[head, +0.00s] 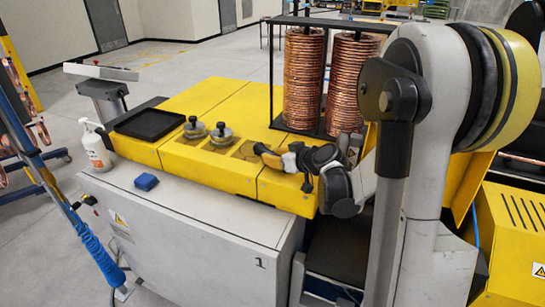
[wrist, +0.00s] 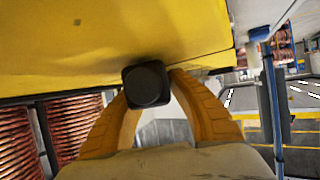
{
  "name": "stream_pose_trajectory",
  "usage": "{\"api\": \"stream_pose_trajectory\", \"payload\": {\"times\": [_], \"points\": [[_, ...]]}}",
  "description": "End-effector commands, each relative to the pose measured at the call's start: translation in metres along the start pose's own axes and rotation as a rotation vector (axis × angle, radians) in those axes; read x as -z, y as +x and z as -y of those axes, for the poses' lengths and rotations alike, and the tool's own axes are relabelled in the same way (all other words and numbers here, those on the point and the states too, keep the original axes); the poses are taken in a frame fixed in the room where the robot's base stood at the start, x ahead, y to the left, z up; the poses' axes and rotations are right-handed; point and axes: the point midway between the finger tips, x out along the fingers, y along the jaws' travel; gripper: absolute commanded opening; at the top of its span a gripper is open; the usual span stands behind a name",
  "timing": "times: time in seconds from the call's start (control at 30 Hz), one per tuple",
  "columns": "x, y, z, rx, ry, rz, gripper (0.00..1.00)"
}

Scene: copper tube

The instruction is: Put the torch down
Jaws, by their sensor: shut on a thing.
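My gripper (wrist: 152,88) is shut on a black, square-ended thing, which I take to be the torch (wrist: 147,86). Its rounded end faces the wrist camera between the two orange fingers, and the rest of it is hidden. In the head view my gripper (head: 283,159) is over the front right part of the yellow worktop (head: 215,165). A dark end of the held thing (head: 266,154) shows at its left. The yellow surface is close beyond the fingers in the wrist view; I cannot tell whether the torch touches it.
Two stacks of copper coils (head: 303,80) stand in a black frame behind my gripper. The worktop between knobs and tray is bare.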

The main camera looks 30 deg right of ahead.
Motion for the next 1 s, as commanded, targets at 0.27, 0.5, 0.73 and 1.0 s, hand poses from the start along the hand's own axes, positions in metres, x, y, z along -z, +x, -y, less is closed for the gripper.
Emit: {"api": "stream_pose_trajectory", "payload": {"times": [0.27, 0.5, 0.73, 1.0], "points": [[-0.002, 0.001, 0.000, 0.000, 0.000, 0.000, 0.43], [0.000, 0.000, 0.000, 0.000, 0.000, 0.000, 0.43], [0.001, -0.032, -0.001, -0.002, 0.002, 0.000, 0.43], [0.001, -0.092, -0.001, -0.003, 0.002, 0.000, 0.43]]}}
